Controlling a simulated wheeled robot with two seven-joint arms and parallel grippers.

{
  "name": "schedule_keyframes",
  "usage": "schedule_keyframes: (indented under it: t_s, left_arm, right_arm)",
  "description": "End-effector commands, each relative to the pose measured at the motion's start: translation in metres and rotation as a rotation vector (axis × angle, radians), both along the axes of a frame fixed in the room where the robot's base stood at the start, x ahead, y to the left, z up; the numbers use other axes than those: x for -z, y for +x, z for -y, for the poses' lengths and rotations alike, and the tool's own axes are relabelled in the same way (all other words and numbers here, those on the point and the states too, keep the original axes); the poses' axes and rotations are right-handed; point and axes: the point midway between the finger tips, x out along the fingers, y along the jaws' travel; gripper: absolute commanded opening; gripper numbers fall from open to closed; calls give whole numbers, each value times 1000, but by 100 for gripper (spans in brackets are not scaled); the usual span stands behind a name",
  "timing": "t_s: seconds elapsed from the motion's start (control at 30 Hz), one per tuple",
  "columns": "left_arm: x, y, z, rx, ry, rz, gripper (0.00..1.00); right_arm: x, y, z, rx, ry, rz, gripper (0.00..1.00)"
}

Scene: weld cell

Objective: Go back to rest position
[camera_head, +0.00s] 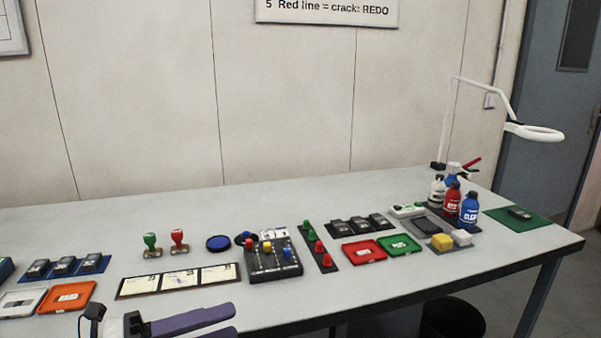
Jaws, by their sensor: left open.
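My left gripper (234,320) shows at the bottom edge, left of the middle. The lower part of the gripper is cut off by the frame. My right gripper is not in view.
An orange tray (67,297) lies left of the gripper. A black control box (274,262), red tray (364,251), green tray (399,245), bottles (468,208) and white lamp (534,132) stand further right. A bin (452,320) is below the table.

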Motion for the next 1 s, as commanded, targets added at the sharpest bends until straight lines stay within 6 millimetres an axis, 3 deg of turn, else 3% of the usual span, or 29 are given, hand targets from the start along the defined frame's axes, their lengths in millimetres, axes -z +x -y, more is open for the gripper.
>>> schedule_keyframes:
  t_s: [0.07,0.13,0.23,0.4,0.5,0.6,0.7,1.0]
  left_arm:
    - [26,5,2,-176,-278,-217,43]
    - [63,8,-9,-352,-485,-426,43]
    - [135,-7,-29,-605,-716,-736,43]
    - [244,-71,-40,-933,-940,-1165,43]
    - [290,-116,-36,-1077,-1018,-1367,43]
    - [319,-153,-29,-1177,-1065,-1515,43]
    - [334,-176,-23,-1234,-1088,-1601,43]
    - [334,-176,-23,-1234,-1088,-1601,43]
  right_arm:
    - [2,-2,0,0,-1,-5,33]
    - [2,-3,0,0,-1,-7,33]
    - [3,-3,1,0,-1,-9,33]
    - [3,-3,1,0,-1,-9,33]
    - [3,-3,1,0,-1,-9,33]
    - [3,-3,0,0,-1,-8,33]
    - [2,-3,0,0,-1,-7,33]
    - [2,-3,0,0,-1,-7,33]
